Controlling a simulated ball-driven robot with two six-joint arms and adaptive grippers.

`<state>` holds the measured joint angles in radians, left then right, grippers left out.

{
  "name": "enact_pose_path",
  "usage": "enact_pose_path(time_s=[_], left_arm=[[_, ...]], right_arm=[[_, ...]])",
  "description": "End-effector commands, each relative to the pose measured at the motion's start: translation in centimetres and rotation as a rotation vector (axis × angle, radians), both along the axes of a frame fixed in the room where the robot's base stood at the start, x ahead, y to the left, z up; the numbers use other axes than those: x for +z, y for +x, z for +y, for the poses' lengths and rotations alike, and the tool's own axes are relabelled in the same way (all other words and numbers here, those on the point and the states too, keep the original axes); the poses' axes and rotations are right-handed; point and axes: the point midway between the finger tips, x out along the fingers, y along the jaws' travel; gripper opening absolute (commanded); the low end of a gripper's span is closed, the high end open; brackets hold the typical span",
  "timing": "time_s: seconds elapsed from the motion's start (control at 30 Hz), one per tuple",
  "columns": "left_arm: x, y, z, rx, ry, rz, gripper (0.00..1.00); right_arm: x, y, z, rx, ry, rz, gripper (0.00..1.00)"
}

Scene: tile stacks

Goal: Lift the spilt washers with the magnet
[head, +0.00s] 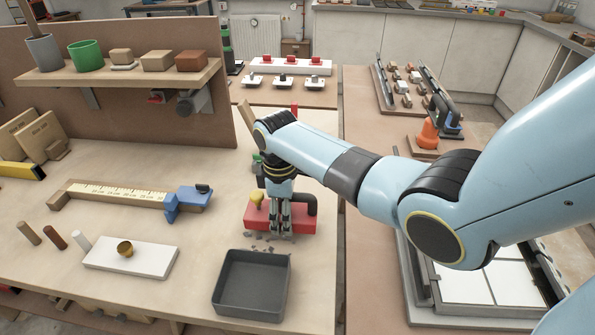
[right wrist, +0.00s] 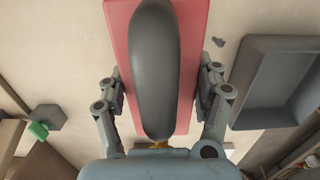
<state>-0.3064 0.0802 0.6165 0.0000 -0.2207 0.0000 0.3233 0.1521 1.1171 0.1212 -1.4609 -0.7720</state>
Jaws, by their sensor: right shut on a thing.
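The magnet (head: 257,219) is a red block with a dark grey arched handle (head: 311,204) and a yellow knob (head: 256,197). It also fills the middle of the right wrist view (right wrist: 193,45). My right gripper (head: 280,228) points down over it, with a finger on each side, shut on it. Whether the magnet touches the bench is unclear. Several small grey washers (head: 257,236) lie at its near side, partly hidden. One grey piece (right wrist: 218,42) shows beside it in the right wrist view. A dark grey square tray (head: 222,283) stands nearer. My left gripper is not in view.
A shelf panel (head: 190,108) stands at the back left.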

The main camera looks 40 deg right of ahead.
Motion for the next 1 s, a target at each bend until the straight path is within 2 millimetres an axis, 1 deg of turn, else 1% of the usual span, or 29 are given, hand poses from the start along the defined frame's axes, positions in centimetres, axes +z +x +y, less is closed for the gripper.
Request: enact_pose_path(time_s=[0.03,0.1,0.2,0.33,0.47,0.53,0.8,1.0], left_arm=[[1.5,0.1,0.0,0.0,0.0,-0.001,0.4],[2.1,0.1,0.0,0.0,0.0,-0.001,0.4],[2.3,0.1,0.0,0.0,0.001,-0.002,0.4],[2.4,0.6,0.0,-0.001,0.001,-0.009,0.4],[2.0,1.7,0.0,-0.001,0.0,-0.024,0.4],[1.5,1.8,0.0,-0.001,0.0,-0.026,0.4],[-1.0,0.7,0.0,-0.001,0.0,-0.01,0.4],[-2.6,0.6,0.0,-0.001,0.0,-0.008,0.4]], right_arm=[[1.6,0.9,0.5,-0.001,0.006,-0.001,0.15],[2.6,1.6,1.1,-0.001,0.014,0.0,0.15],[3.5,2.5,1.4,0.0,0.02,-0.014,0.15],[3.9,3.0,1.5,0.0,0.02,-0.022,0.15],[3.5,3.1,1.5,0.0,0.02,-0.024,0.15],[3.1,3.1,1.5,0.0,0.02,-0.024,0.15],[0.9,3.0,1.5,0.0,0.021,-0.023,0.15],[-0.6,3.0,1.5,0.0,0.021,-0.023,0.15]])
